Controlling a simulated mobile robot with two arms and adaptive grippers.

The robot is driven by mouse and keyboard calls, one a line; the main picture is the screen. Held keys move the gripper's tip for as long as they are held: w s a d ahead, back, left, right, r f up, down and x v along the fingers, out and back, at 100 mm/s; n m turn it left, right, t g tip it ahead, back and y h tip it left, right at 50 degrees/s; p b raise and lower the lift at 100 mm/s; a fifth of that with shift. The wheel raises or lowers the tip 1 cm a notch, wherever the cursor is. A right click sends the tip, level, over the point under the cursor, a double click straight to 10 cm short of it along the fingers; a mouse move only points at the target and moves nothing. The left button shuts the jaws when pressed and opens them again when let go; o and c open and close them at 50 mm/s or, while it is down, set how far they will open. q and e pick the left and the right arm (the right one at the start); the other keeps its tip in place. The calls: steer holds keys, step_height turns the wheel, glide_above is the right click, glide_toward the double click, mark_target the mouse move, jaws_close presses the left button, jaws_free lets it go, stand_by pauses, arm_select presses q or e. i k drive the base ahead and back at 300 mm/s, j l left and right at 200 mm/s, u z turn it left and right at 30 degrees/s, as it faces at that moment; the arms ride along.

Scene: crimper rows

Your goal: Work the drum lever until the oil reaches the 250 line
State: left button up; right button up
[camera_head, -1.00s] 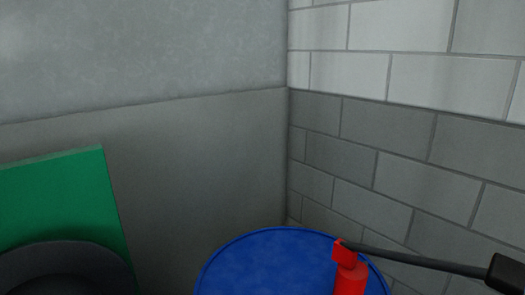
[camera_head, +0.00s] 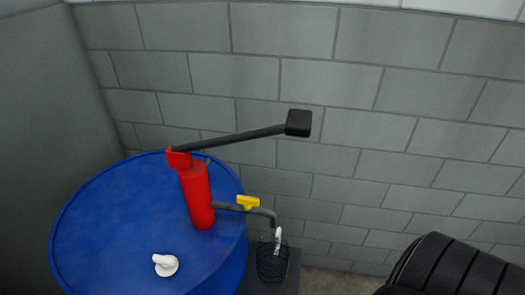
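A blue drum (camera_head: 110,225) stands in the corner at the left of the head view. A red pump (camera_head: 198,195) rises from its top. The dark drum lever (camera_head: 240,136) runs from the pump head to the right and slightly up, ending in a black grip (camera_head: 298,123). A grey spout (camera_head: 250,209) with a yellow handle (camera_head: 248,202) leads right and bends down over a dark wire-like holder or vessel (camera_head: 271,262). The oil and the 250 line cannot be made out. Neither gripper is in view.
A white cap (camera_head: 165,265) sits on the drum top. A black ribbed object (camera_head: 455,268), perhaps tyres, stands at the lower right. A block wall (camera_head: 400,120) closes off the back. Some bare floor (camera_head: 340,283) shows between the spout and the black object.

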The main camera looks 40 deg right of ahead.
mark_target(300, 121)
steer(key=z, duration=1.6)
steer(key=i+l, duration=0.35)
